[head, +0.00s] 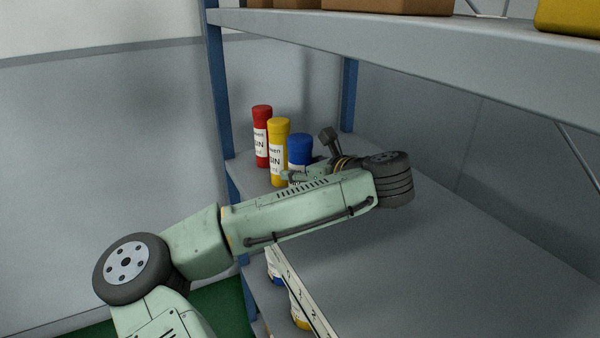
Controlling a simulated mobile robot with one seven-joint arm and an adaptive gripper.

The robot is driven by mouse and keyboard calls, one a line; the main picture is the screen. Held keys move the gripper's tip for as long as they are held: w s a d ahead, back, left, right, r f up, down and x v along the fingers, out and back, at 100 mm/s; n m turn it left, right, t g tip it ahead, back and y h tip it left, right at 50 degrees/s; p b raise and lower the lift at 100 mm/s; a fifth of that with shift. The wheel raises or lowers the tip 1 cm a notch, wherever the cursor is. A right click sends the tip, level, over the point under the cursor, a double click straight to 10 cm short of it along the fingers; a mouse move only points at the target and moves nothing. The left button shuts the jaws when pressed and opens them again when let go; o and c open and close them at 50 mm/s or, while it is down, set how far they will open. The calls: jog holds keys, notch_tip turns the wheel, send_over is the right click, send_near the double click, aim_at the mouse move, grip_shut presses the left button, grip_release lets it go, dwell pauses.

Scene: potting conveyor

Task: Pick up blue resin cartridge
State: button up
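The blue resin cartridge (300,147) stands upright on the middle shelf, with a blue cap and a white label. It is the rightmost of three cartridges in a row. My gripper (304,172) is at its lower right side, in front of its lower part. The forearm and gripper hide the cartridge's base. The fingers are small and partly hidden, so I cannot tell whether they touch the cartridge or how far apart they are.
A yellow cartridge (278,150) stands close on the left of the blue one, and a red cartridge (262,135) behind that. Blue posts (218,90) and an upper shelf (400,40) with boxes frame the space. The middle shelf (450,270) is bare at right. More cartridges sit below.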

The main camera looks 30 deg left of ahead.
grip_shut()
jog(key=shift+r, duration=0.1)
dwell(0.3)
